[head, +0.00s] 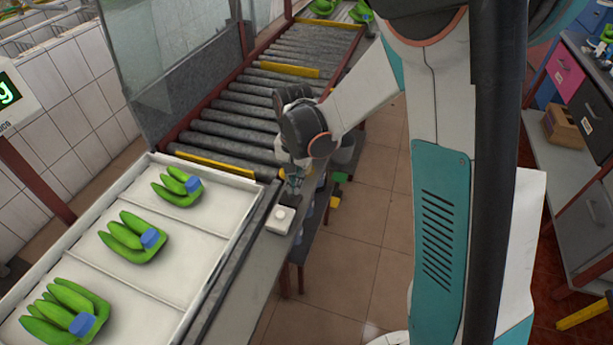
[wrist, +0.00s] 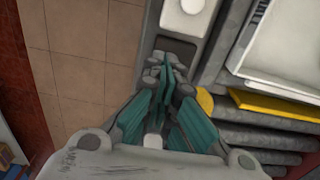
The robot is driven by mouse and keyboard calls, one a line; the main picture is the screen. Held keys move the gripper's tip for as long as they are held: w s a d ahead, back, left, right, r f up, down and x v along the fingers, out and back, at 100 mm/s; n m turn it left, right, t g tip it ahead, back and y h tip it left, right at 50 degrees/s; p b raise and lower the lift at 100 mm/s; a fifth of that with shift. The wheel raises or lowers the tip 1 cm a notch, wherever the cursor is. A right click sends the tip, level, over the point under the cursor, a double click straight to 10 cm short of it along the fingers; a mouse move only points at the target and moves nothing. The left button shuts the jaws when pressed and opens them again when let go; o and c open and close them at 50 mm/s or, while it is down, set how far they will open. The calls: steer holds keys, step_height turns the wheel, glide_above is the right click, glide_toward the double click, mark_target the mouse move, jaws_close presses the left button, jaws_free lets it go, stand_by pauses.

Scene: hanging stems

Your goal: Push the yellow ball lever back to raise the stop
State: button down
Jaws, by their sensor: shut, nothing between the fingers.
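The yellow ball (wrist: 205,100) of the lever shows in the wrist view, just right of my gripper (wrist: 164,70) and partly covered by its right finger. I cannot tell whether they touch. The ball is hidden behind my gripper and arm in the head view. A yellow bar (wrist: 268,106), which looks like the stop, lies across the conveyor beside the ball; it also shows in the head view (head: 215,164) at the near end of the rollers. In the head view my gripper (head: 293,188) points down over the conveyor's right side rail, shut and empty.
A white box with a round button (head: 280,219) sits on the rail near my gripper. A white tray (head: 150,285) with green banana clusters stands before the bar. Bare rollers (head: 240,115) lie behind it, with another yellow bar (head: 290,69) further back. Tiled floor is at right.

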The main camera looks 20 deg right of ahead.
steer(key=shift+w+a, duration=0.8)
steer(key=shift+a, duration=0.35)
steer(key=shift+s+d, duration=0.4)
steer(key=shift+d, duration=0.15)
steer(key=shift+r+p, duration=3.05)
steer(key=shift+r, duration=1.95)
steer(key=shift+r, duration=0.1)
steer(key=s+d+r+n+t+b, duration=0.3)
steer(key=s+d+r, duration=0.1)
steer(key=s+r, duration=0.5)
steer(key=s+d+n+t+b, duration=0.2)
steer(key=s+n+t, duration=0.2)
steer(key=s, duration=0.6)
steer(key=shift+s+d, duration=0.25)
steer(key=shift+s, duration=0.1)
